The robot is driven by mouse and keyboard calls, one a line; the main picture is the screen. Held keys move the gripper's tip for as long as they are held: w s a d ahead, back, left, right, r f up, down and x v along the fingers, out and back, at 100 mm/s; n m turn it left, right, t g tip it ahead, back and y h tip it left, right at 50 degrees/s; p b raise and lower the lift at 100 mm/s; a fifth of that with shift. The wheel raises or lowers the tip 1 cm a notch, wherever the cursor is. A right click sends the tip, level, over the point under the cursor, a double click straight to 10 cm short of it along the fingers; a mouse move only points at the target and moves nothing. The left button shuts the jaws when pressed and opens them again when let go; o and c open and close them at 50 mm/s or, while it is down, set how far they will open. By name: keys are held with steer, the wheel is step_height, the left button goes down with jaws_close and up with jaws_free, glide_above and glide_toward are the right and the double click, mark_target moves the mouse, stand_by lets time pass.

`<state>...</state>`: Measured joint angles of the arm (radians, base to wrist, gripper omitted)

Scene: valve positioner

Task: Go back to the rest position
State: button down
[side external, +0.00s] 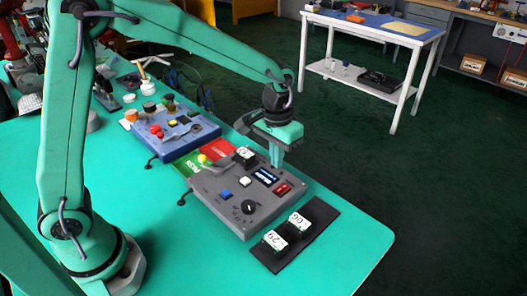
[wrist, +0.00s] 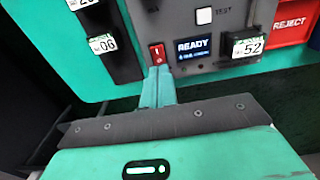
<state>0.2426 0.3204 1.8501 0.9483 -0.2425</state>
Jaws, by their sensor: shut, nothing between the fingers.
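My gripper (side external: 277,166) is above the far right edge of the grey control box (side external: 220,205), with its fingers pointing down, shut and empty. In the wrist view its fingertips (wrist: 157,72) are together just below the red rocker switch (wrist: 157,53); whether they touch it I cannot tell. Beside the switch a display (wrist: 192,47) reads READY. In the side view the box also carries a black knob (side external: 249,207), a white button (side external: 246,180) and a blue button (side external: 225,196). A block marked 52 (wrist: 245,45) sits at the box's far edge.
Two numbered blocks, one marked 06 (side external: 298,221), stand on a black mat (side external: 320,218) at the box's right. A red REJECT tray (wrist: 292,22) lies beside the box. A blue control box (side external: 175,140) stands behind. The green table's front right is clear.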

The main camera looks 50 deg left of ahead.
steer(key=s+a+r+t, duration=0.2)
steer(key=s+a+r, duration=0.3)
steer(key=s, duration=0.5)
steer(key=s+a+r+t, duration=0.3)
steer(key=s+a+r, duration=0.2)
steer(key=s, duration=0.5)
steer(key=shift+a+r, duration=0.25)
steer(key=shift+r, duration=0.45)
steer(key=w+d+m+g, duration=0.3)
steer(key=w+d+m, duration=0.2)
steer(key=w+m, duration=0.65)
steer(key=w+d+f+m+g, duration=0.1)
steer(key=w+d+f+m, duration=0.1)
steer(key=w, duration=0.3)
steer(key=w+d+f+m+g, duration=0.1)
steer(key=w+d+f+m, duration=0.2)
steer(key=w, duration=0.3)
steer(key=shift+d+f+m, duration=0.25)
steer(key=shift+d+m, duration=0.35)
steer(key=shift+m, duration=0.15)
steer(key=shift+f, duration=0.1)
